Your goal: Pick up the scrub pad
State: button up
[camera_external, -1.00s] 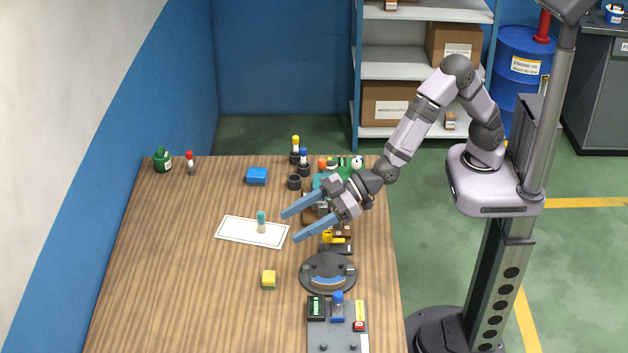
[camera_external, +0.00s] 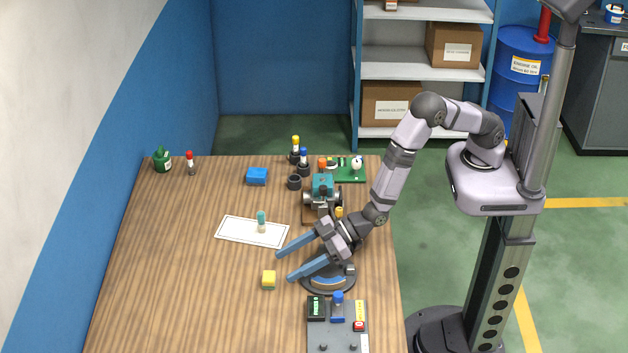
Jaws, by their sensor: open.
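A small yellow block with a darker lower edge (camera_external: 269,279), which looks like the scrub pad, lies on the wooden table (camera_external: 170,270), below the white sheet. A blue block (camera_external: 257,176) lies farther back; I cannot fully tell which block is the pad. My gripper (camera_external: 284,267) is open and empty, its two long blue fingers pointing left. In the picture its lower fingertip is just right of the yellow block. Its height above the table is hard to tell. The gripper partly hides the round dark stand (camera_external: 328,288).
A white sheet (camera_external: 235,233) with a small teal-topped bottle (camera_external: 262,222) lies left of the gripper. A grey panel (camera_external: 345,340) with a blue-capped item stands at the front. A teal machine (camera_external: 323,187) and several pots stand behind.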

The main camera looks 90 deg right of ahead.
aim_at(268, 278)
jog(key=shift+p+x, duration=0.65)
jog(key=shift+x, duration=0.25)
jog(key=shift+p+x, duration=0.5)
jog(key=shift+x, duration=1.25)
jog(key=shift+a+r, duration=0.1)
jog(key=c, duration=1.1)
